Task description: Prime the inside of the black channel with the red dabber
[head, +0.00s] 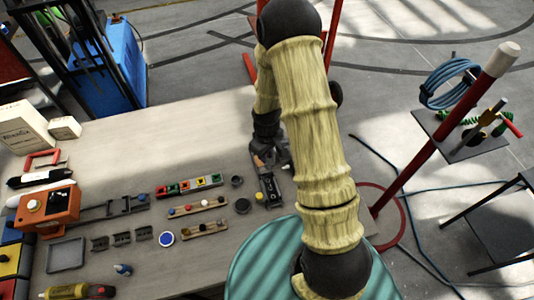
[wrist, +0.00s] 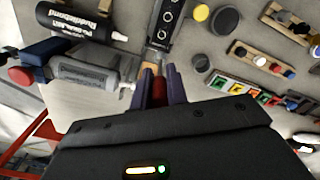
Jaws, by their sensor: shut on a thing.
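The black channel (wrist: 166,22) is a dark trough with round marks along it, at the top middle of the wrist view. In the head view the channel (head: 269,188) lies on the table just below my gripper (head: 283,158). In the wrist view my gripper (wrist: 160,88) has its two purple fingers shut on the red dabber (wrist: 159,92). The dabber's red part shows between the fingers, and a tan part shows beyond them, by the channel's near end. I cannot tell whether its tip touches the channel. My arm and gripper hide the dabber in the head view.
A black cartridge (wrist: 75,21) and a grey dispenser (wrist: 85,72) lie left of the channel in the wrist view. A yellow disc (wrist: 201,12), dark disc (wrist: 224,20) and small cup (wrist: 201,63) are right of it. Wooden racks (head: 205,228) stand left of it in the head view.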

